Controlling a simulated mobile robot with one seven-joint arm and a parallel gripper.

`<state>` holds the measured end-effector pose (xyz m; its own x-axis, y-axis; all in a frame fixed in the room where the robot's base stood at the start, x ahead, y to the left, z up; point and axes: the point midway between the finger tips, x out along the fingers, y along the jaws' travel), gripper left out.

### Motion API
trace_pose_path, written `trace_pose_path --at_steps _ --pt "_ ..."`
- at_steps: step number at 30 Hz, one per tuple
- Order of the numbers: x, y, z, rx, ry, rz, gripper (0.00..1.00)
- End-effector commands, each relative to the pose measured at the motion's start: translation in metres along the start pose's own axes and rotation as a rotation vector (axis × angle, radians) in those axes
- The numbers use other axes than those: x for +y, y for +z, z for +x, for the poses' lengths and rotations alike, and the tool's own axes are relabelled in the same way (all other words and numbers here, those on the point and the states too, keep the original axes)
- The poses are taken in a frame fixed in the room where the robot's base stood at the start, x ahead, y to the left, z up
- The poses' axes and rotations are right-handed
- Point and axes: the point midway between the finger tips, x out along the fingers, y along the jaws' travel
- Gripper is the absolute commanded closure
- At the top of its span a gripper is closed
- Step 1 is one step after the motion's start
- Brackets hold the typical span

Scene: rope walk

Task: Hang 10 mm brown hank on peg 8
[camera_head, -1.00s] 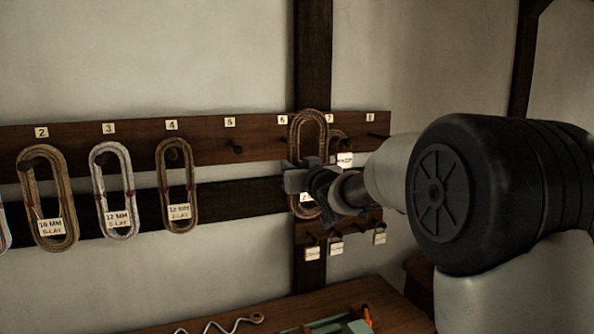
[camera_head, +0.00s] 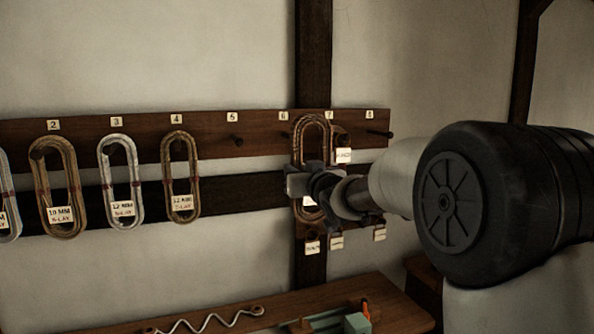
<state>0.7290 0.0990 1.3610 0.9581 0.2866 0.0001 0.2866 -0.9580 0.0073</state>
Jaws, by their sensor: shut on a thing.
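The brown hank (camera_head: 299,142) is a long upright loop in front of the peg board, covering the area around pegs 6 and 7. My gripper (camera_head: 306,183) is shut on it at about mid-height. Its white label shows only partly below the jaws, and I cannot read it. Peg 8 (camera_head: 382,134) sticks out of the board at the right end under its number plate and looks empty. It is right of the held hank and apart from it. I cannot tell how far the hank is from the board.
Several hanks hang on the left pegs, including a brown one (camera_head: 73,185) under plate 2. Peg 5 (camera_head: 237,140) is bare. A white tag (camera_head: 344,156) shows beside the held hank. Small tags hang on a lower rail. A bench (camera_head: 290,300) stands below with tools on it.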

Motion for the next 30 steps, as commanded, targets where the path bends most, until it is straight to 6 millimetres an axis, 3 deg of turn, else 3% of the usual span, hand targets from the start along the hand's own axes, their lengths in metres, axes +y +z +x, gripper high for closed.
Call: trace_pose_path --at_steps 15,26,30 --pt "0.000 0.026 0.000 0.002 0.000 0.000 1.00" --pt "0.000 0.026 -0.001 0.002 0.000 0.000 1.00" --pt "0.001 0.027 -0.010 0.001 0.001 -0.001 1.00"
